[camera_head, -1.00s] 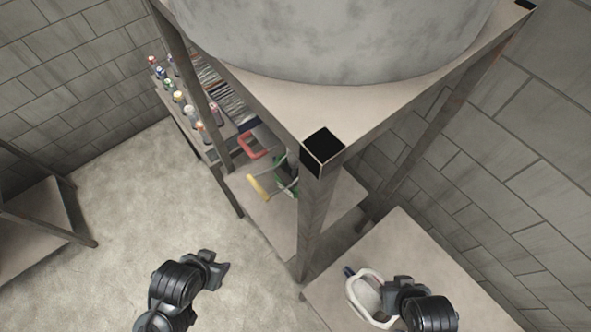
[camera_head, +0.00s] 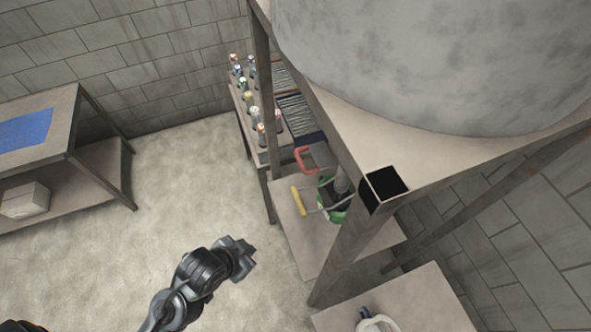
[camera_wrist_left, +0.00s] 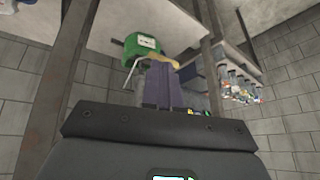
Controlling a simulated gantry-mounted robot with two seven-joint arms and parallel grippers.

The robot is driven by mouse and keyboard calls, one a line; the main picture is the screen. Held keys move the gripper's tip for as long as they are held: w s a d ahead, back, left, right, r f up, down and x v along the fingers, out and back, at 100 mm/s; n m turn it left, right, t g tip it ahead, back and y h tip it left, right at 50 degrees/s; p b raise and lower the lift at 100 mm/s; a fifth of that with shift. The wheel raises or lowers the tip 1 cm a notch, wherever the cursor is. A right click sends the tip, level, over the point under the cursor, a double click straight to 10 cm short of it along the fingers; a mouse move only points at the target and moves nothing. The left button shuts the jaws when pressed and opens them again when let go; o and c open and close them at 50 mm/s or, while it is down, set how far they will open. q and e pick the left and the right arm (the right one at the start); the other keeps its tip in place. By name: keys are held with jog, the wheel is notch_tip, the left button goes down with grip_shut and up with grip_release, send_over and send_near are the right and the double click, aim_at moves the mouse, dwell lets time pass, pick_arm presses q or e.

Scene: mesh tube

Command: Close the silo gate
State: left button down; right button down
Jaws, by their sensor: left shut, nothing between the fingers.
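The silo (camera_head: 450,60) is a large grey drum on a metal stand at the upper right of the head view. Below it are a green part (camera_head: 335,206), a yellow handle (camera_head: 298,201) and a red handle (camera_head: 303,158); which of them moves the gate I cannot tell. The green part (camera_wrist_left: 141,45) and some yellow (camera_wrist_left: 178,64) also show in the left wrist view, beyond the fingers. My left gripper (camera_head: 246,258) is shut and empty, left of the stand and apart from the handles. My right gripper is out of view.
A stand leg (camera_head: 338,250) rises between the left gripper's side and the right wall. Several small bottles (camera_head: 254,112) stand on a narrow table behind. A white object (camera_head: 376,324) lies on a low table at the bottom. Open floor (camera_head: 190,180) lies left.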

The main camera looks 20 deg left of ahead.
pick_arm(q)
jog(key=w+r+m+t+h+b, duration=0.3)
jog(key=w+m+t+h, duration=0.2)
jog(key=w+m+t, duration=0.55)
jog(key=w+a+f+m+g+h+b, duration=0.2)
jog(key=w+a+m+h+b, duration=0.2)
jog(key=a+m+h+b, duration=0.7)
jog(key=w+d+r+m+y+p, duration=0.1)
jog(key=w+d+p, duration=0.4)
jog(key=w+d, duration=0.5)
notch_tip(320, 180, up, 2)
jog(key=shift+d+r+m+y, duration=0.1)
jog(key=shift+d+m+y, duration=0.2)
jog(key=shift+y, duration=0.5)
jog(key=shift+a, duration=0.15)
